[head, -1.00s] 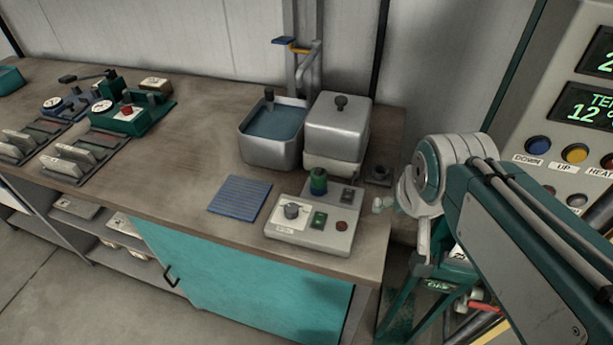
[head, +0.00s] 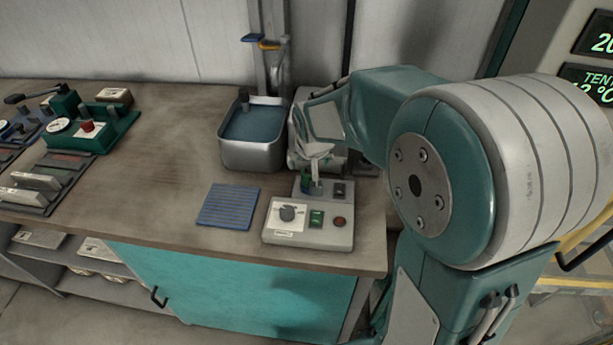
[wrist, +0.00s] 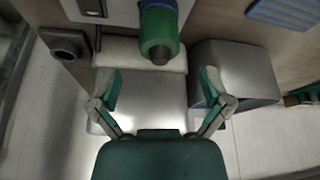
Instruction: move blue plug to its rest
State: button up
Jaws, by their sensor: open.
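A plug-like piece with a blue lower part, green body and dark tip (wrist: 158,28) stands upright on the grey control box (wrist: 112,14). In the head view the piece (head: 308,185) is partly hidden by my gripper. My gripper (wrist: 158,88) is open and empty, its two fingers spread wide. In the head view my gripper (head: 316,152) is just above and behind the piece, not closed on it. A dark square block with a round hole (wrist: 67,46) sits at the side of the bench; its hole looks empty. I cannot tell which place is the plug's rest.
A metal basin of bluish liquid (head: 252,150) stands behind a blue ribbed mat (head: 229,207). The lidded metal box (wrist: 150,56) lies under my gripper in the wrist view and is mostly hidden by my arm in the head view. The middle-left bench top (head: 150,185) is clear.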

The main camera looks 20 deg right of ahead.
aim_at(309, 170)
jog(key=x, duration=0.6)
jog(key=shift+f, duration=0.1)
jog(key=c, duration=1.3)
